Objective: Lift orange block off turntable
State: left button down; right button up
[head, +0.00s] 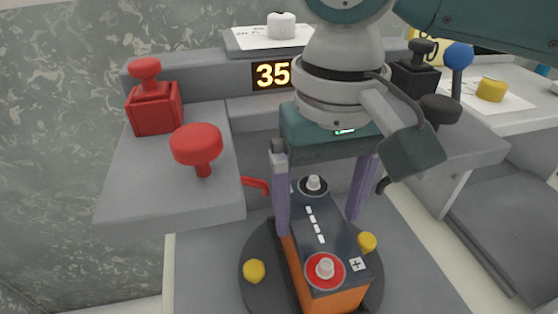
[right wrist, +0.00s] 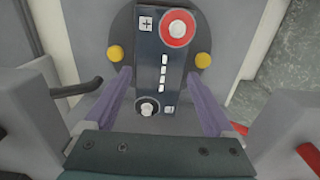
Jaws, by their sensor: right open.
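The orange block (head: 343,299) has a dark top with a red-ringed terminal, a black-ringed terminal and a row of white dashes. It sits on the round dark turntable (head: 259,290), between two yellow knobs. My right gripper (head: 318,222) is open above the block's far end, with one purple finger on each side of it. In the right wrist view the block's dark top (right wrist: 163,45) lies between and beyond the two fingers (right wrist: 163,100). I cannot tell whether the fingers touch its sides. My left gripper is not in view.
A red clamp block (head: 155,107) and red mushroom knob (head: 196,146) stand on the left grey ledge. A black block (head: 414,82), black knob (head: 440,109) and blue ball lever (head: 458,56) are at right. A display (head: 273,75) reads 35.

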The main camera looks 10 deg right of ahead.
aim_at(317, 222)
notch_tip(317, 222, down, 4)
jog(key=shift+b, duration=0.3)
grip_shut()
dwell(0.5)
jog(key=shift+r, duration=0.15)
